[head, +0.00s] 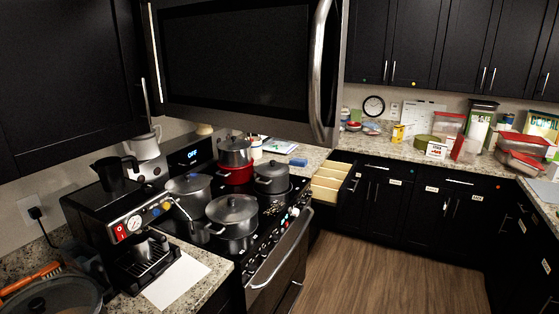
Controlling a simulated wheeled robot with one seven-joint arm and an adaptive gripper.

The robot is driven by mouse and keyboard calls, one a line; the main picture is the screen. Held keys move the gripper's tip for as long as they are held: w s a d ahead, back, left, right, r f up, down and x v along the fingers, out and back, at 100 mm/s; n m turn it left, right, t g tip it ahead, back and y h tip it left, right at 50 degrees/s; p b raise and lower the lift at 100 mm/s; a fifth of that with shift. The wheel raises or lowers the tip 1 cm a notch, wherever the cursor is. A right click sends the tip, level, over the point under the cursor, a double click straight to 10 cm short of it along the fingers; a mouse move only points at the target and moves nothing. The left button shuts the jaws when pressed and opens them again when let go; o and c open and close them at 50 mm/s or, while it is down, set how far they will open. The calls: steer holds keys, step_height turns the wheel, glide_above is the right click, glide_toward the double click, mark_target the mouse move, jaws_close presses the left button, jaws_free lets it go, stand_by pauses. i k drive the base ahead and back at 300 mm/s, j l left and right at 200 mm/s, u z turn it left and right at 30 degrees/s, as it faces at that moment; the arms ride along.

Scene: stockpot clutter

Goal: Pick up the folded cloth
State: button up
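A small flat blue thing (298,162) lies on the granite counter behind the far end of the stove. It could be the folded cloth, but it is too small to tell. A flat white sheet (177,282) lies on the near counter, beside the coffee machine; I cannot tell whether it is paper or cloth. My gripper is not in view.
Several lidded pots, including a large one (232,215), crowd the stove. A coffee machine (115,222) stands at the left. An open drawer (331,182) juts out beyond the stove. A microwave (240,65) hangs above. The wooden floor (385,260) is clear.

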mark_target(300, 162)
steer(key=i+l+z, duration=0.25)
steer(key=i+l, duration=0.25)
steer(key=i+l+z, duration=0.2)
steer(key=i+l, duration=0.35)
steer(key=i+l+z, duration=0.25)
steer(key=i+l, duration=0.15)
steer(key=i, duration=0.2)
steer(key=i+j+u, duration=0.25)
steer(key=i+u, duration=0.25)
steer(key=i, duration=0.15)
steer(key=i+u, duration=0.45)
steer(key=i, duration=0.25)
steer(key=i+l+u, duration=0.25)
steer(key=i+u, duration=0.25)
steer(key=i, duration=0.15)
steer(key=i+u, duration=0.1)
steer(key=i, duration=0.45)
